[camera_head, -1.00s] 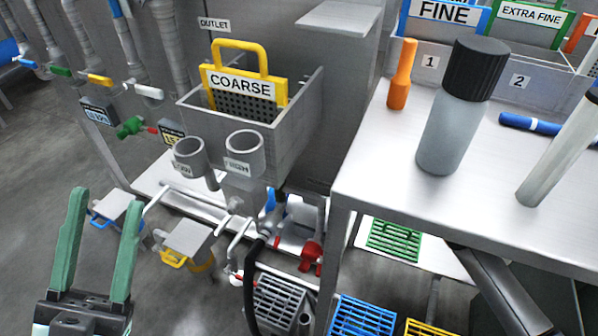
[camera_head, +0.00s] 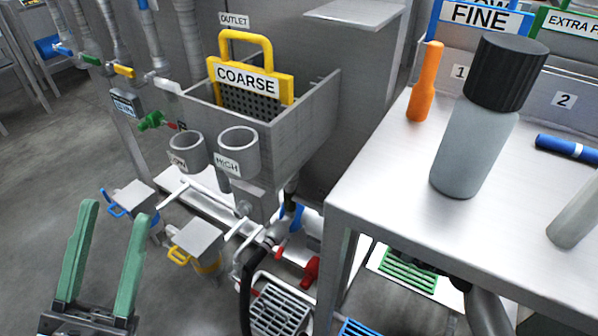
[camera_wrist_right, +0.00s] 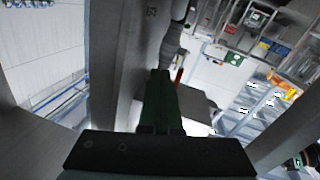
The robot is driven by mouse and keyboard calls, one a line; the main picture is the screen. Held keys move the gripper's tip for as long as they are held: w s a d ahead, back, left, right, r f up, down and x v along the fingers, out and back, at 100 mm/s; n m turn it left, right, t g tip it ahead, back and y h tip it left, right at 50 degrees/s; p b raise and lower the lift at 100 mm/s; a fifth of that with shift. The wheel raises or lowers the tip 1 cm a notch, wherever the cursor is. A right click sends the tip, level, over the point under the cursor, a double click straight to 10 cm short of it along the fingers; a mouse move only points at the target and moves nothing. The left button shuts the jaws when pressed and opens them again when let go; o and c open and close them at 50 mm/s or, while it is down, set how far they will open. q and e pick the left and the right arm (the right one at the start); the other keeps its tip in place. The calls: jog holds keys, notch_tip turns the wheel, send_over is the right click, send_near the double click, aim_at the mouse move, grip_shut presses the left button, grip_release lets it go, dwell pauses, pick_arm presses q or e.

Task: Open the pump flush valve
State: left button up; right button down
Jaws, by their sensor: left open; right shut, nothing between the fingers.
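Below the grey tank, a cluster of pipes carries a red handle (camera_head: 311,271), a blue handle (camera_head: 292,216) and white pipe arms. No label shows which of these is the pump flush valve. A green valve handle (camera_head: 151,121) sits on the pipes further left. My left gripper (camera_head: 114,218) is open and empty at the lower left, apart from the valves. My right gripper (camera_wrist_right: 160,80) is shut and empty in the right wrist view, near grey metal surfaces. A small red part (camera_wrist_right: 179,76) shows just beyond its fingertips. My right gripper is hidden in the head view.
The metal table (camera_head: 350,190) stands at right with a black-capped bottle (camera_head: 470,140) and an orange-handled tool (camera_head: 425,85). The grey tank (camera_head: 300,125) holds a yellow-handled COARSE basket (camera_head: 250,85). A black hose (camera_head: 248,285) hangs at bottom centre. Open floor (camera_head: 50,160) lies at left.

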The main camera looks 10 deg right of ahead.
notch_tip(320, 180, up, 4)
jog(key=s+a+y, duration=0.3)
jog(key=y, duration=0.1)
pick_arm(q)
jog(key=shift+s+r+y+p, duration=0.1)
jog(key=shift+r+y+p, duration=0.3)
jog(key=shift+r+p, duration=0.4)
pick_arm(e)
jog(key=x, duration=1.3)
jog(key=shift+w+a+g, duration=0.25)
jog(key=shift+w+g, duration=0.05)
pick_arm(q)
jog(key=shift+r+p, duration=0.7)
jog(key=shift+p, duration=0.2)
pick_arm(e)
jog(key=shift+w+a+r+g+h, duration=0.3)
jog(key=shift+w+a+r+g, duration=0.2)
jog(key=shift+w+a+r, duration=0.15)
